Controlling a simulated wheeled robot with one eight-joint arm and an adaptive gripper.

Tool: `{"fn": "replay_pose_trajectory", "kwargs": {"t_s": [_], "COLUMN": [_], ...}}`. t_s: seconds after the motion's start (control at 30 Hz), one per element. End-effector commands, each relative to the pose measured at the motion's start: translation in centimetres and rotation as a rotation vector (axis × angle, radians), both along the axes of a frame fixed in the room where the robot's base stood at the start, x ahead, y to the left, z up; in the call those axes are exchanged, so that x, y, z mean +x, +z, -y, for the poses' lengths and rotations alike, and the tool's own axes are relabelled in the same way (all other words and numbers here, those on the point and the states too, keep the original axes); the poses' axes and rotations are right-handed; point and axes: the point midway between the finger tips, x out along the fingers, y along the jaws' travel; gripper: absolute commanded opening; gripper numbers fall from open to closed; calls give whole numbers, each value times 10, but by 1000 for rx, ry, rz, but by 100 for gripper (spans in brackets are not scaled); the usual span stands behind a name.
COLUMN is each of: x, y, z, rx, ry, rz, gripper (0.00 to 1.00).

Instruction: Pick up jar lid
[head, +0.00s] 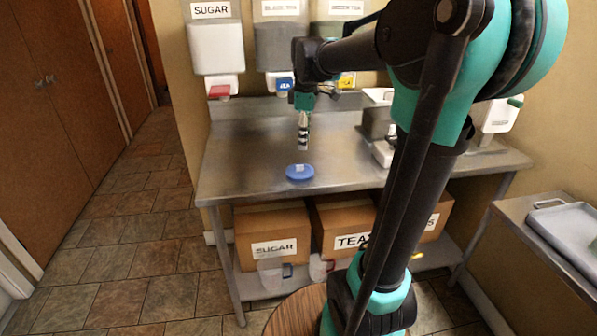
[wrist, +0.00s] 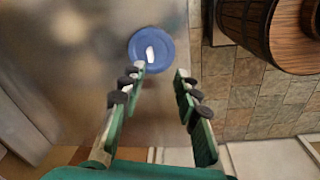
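The blue jar lid (head: 300,172) lies flat on the metal table (head: 250,150), close to its front edge, with a small white patch on top. In the wrist view the lid (wrist: 152,48) is beyond my fingertips, nearer the left finger. My gripper (head: 303,148) hangs pointing down above the table, behind the lid in the head view and apart from it. In the wrist view my gripper (wrist: 160,73) has its two fingers spread wide with nothing between them.
Sugar and tea dispensers (head: 216,48) hang on the wall behind. A grey appliance (head: 380,135) stands at the table's right. Labelled cardboard boxes (head: 272,235) sit on the shelf below. A wooden barrel (wrist: 245,25) shows in the wrist view. The table's left part is clear.

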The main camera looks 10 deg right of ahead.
Motion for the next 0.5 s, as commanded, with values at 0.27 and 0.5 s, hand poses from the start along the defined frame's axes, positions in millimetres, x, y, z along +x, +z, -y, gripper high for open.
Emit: {"fn": "replay_pose_trajectory", "kwargs": {"t_s": [0.27, 0.5], "x": [33, 34], "y": [61, 33], "z": [-12, -13], "rx": [-22, -23], "ry": [344, 373], "rz": [-78, -84], "gripper": [32, 32]}}
